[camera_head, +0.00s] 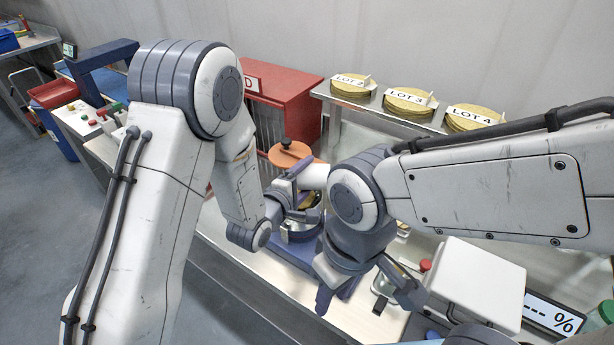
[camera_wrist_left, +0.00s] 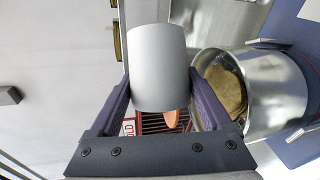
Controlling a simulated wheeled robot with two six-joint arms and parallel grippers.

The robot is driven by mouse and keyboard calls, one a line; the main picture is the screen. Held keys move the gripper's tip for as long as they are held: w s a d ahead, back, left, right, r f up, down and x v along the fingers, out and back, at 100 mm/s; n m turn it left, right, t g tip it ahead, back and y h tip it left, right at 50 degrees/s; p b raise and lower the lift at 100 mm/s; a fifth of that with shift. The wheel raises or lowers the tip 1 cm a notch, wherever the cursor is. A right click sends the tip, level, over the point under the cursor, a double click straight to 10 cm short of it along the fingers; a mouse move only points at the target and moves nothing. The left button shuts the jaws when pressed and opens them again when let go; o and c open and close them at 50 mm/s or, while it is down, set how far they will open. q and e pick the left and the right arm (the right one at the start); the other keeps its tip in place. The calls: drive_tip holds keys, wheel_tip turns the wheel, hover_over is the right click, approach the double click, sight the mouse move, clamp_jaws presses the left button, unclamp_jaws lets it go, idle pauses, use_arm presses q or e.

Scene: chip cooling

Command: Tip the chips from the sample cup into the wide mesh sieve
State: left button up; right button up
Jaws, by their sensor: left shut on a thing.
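My left gripper (camera_head: 291,198) is shut on a plain silver cup (camera_wrist_left: 158,68), which fills the space between its fingers in the left wrist view. The cup's mouth and contents are hidden there. Right beside it is a wide round metal vessel (camera_wrist_left: 277,95) with tan chips (camera_wrist_left: 228,88) inside. In the head view this vessel (camera_head: 300,236) is partly hidden under my left gripper. I cannot make out mesh on it, so I cannot tell whether it is the sieve. My right gripper (camera_head: 367,287) has its fingers spread, lower and to the right.
An orange disc (camera_head: 290,155) with a dark knob stands behind the left gripper. A red cabinet (camera_head: 283,95) and a shelf with labelled chip piles (camera_head: 408,101) stand behind. A white box (camera_head: 475,280) and a percent display (camera_head: 550,314) are at the right. My arms cover much of the bench.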

idle(0.5)
use_arm(q)
drive_tip(key=shift+r+p, duration=1.8)
drive_tip(key=shift+r, duration=0.75)
